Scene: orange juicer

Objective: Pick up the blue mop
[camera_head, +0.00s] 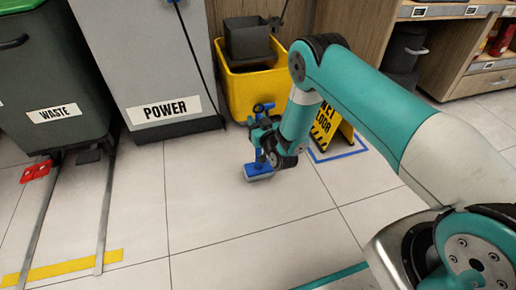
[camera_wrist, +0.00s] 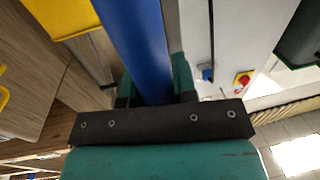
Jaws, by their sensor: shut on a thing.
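The blue mop shows in the head view with its flat blue head (camera_head: 258,173) low, at or just above the floor; I cannot tell if it touches. A short blue part shows above my gripper (camera_head: 264,138), which hides the middle of the mop. In the wrist view the thick blue handle (camera_wrist: 137,42) runs down between the teal fingers of my gripper (camera_wrist: 154,88). My gripper is shut on this handle.
A yellow mop bucket (camera_head: 245,90) stands behind my gripper. A yellow wet-floor sign (camera_head: 324,122) stands to its right, partly behind my arm. A grey POWER cabinet (camera_head: 150,60) and green WASTE bin (camera_head: 50,80) stand left. The floor in front is clear.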

